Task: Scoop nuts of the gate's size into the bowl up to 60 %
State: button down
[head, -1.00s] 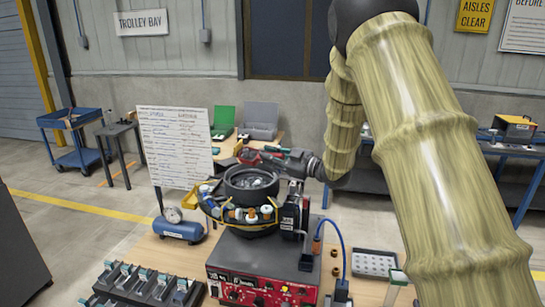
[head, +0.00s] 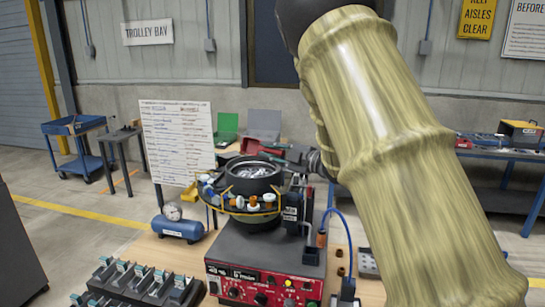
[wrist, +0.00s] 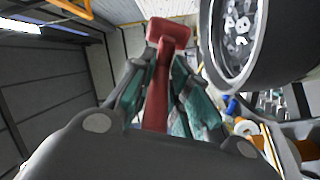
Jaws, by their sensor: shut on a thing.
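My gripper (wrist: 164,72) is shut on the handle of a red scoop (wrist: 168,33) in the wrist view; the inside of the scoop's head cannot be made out. The black bowl (wrist: 275,70) is to the right of the scoop, and they look apart. Grey nuts (wrist: 238,28) lie inside the bowl. In the head view the bowl (head: 232,187) stands on the feeder, with nuts (head: 253,172) showing through its opening. My gripper (head: 285,160) is behind and right of the bowl, partly hidden. I cannot single out the gate.
A track (head: 240,210) with blue, white and orange parts rings the bowl. A red control box (head: 262,287) is below. A dark fixture (head: 135,284) and a blue tank (head: 177,228) stand left. A white board (head: 177,143) stands behind. A blue cable (head: 345,232) is at right.

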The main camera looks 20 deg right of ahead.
jog(key=shift+s+f+n, duration=0.1)
jog(key=shift+s+n, duration=0.05)
jog(key=shift+n, duration=0.15)
jog(key=shift+r+b, duration=0.25)
jog(key=shift+b, duration=0.15)
jog(key=shift+r+p, duration=0.35)
jog(key=shift+p, duration=0.3)
jog(key=shift+d+m+p, duration=0.1)
jog(key=shift+m+p, duration=0.35)
jog(key=shift+m, duration=0.15)
jog(key=shift+d+r+m+p, duration=0.15)
jog(key=shift+r+m+p, duration=0.25)
jog(key=shift+p, duration=0.35)
jog(key=shift+w+d+r+m+p, duration=0.4)
jog(key=shift+r+m+p, duration=0.4)
jog(key=shift+m+p, duration=1.05)
jog(key=shift+w+d+r+m+p, duration=0.4)
jog(key=shift+r+m+p, duration=0.45)
jog(key=shift+m+p, duration=1)
jog(key=shift+w+d+r+m+p, duration=0.4)
jog(key=shift+r+m+p, duration=0.65)
jog(key=shift+m, duration=1.25)
jog(key=shift+f+g, duration=0.25)
jog(key=shift+g, duration=0.05)
